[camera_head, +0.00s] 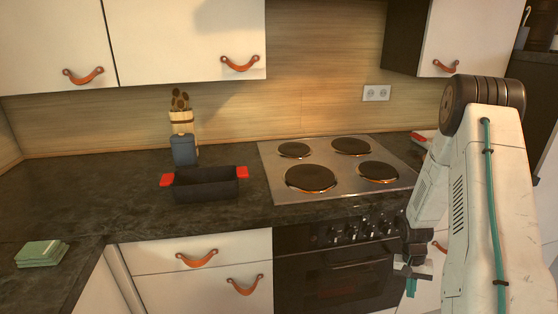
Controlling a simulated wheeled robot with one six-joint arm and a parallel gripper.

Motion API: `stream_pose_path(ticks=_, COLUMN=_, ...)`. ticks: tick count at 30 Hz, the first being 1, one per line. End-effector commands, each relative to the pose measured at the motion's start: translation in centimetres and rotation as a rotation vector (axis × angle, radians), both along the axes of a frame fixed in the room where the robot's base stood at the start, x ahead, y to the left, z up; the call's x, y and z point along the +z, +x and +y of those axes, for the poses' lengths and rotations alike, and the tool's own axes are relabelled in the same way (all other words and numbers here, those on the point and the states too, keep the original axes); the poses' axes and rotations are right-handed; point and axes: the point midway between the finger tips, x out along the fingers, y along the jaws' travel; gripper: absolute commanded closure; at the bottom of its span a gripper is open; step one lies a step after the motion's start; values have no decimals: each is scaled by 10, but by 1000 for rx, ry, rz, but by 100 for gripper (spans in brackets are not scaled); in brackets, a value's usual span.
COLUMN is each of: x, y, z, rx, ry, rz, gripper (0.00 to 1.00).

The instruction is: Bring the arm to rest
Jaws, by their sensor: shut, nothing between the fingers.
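My arm (480,200) stands folded at the right of the view, white with a dark joint at the top and a teal cable. My gripper (411,284) hangs low in front of the right side of the oven, pointing down. It is small in the picture; its jaws are together and nothing shows between them. It is apart from the counter and the pan.
A black pan with red handles (206,188) sits on the dark counter (90,195), left of the stove (335,170). A utensil holder (181,120) stands behind it. Green cloths (41,253) lie front left. The oven (338,275) and drawers (205,275) are shut.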

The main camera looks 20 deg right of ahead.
Motion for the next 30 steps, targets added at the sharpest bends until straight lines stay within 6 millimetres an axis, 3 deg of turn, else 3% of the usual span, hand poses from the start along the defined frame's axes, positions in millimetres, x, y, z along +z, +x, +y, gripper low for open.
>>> stream_pose_path(ticks=1, x=31, y=4, z=10, rx=31, ry=4, rz=6, gripper=100)
stream_pose_path(ticks=6, x=115, y=1, z=51, rx=126, ry=38, rz=39, gripper=100)
stream_pose_path(ticks=15, x=241, y=-27, z=134, rx=289, ry=99, rz=45, gripper=100)
stream_pose_path(ticks=21, x=304, y=-61, z=188, rx=396, ry=127, rz=13, gripper=100)
stream_pose_path(ticks=30, x=368, y=-119, z=255, rx=546, ry=130, rz=-103, gripper=100)
